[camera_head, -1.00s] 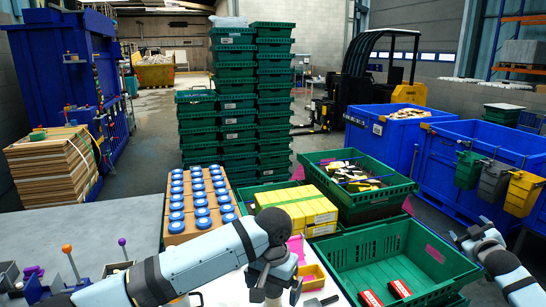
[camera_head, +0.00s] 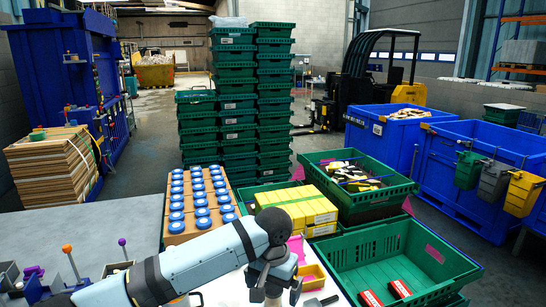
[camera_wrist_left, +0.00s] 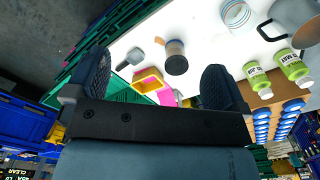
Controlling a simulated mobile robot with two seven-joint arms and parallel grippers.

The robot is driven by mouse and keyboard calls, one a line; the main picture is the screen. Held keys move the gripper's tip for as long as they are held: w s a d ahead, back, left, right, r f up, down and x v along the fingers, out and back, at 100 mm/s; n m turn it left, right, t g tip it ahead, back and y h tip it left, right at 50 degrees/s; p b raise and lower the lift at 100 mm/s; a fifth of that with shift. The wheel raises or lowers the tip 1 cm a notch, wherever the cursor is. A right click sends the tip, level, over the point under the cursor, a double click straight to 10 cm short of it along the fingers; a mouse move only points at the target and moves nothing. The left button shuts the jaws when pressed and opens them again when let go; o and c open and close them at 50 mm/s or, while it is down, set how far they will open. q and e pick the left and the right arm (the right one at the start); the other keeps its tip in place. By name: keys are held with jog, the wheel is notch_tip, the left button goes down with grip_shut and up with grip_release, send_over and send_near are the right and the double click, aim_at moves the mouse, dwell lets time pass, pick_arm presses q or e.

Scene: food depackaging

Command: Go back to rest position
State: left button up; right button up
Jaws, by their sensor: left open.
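My left gripper (camera_head: 275,288) hangs over the white table at the bottom centre of the head view, its arm coming in from the left. In the left wrist view its two fingers (camera_wrist_left: 156,82) stand wide apart with nothing held between them. Beyond them a dark-banded jar (camera_wrist_left: 176,60) stands on the white table (camera_wrist_left: 205,28), apart from the fingers. A small yellow bin (camera_wrist_left: 149,80) is also beyond the fingers. My right gripper is in neither view.
A green crate (camera_head: 421,238) with red packs (camera_head: 399,289) stands right of my left gripper. Yellow boxes (camera_head: 296,207) and blue-lidded containers (camera_head: 201,212) lie behind it. Green bottles (camera_wrist_left: 257,79) stand on the table. The grey surface (camera_head: 75,220) at left has bare room.

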pick_arm(q)
jog(key=s+d+f+n+t+h, duration=0.15)
jog(key=s+f+t+h, duration=0.45)
jog(key=f, duration=1)
jog(key=s+a+f+t+y, duration=0.1)
jog(key=s+a+f, duration=0.4)
jog(key=s+a, duration=0.5)
jog(key=s+a+f+t+y, duration=0.1)
jog(key=s+a+f+t, duration=0.3)
jog(key=s+a, duration=0.7)
jog(key=shift+a+f+n+y, duration=0.2)
jog(key=shift+f+n+y, duration=0.25)
jog(key=shift+f, duration=0.2)
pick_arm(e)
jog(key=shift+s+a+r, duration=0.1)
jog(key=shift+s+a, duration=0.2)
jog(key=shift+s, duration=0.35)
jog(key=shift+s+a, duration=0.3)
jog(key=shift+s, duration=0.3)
pick_arm(q)
jog(key=shift+c, duration=1.4)
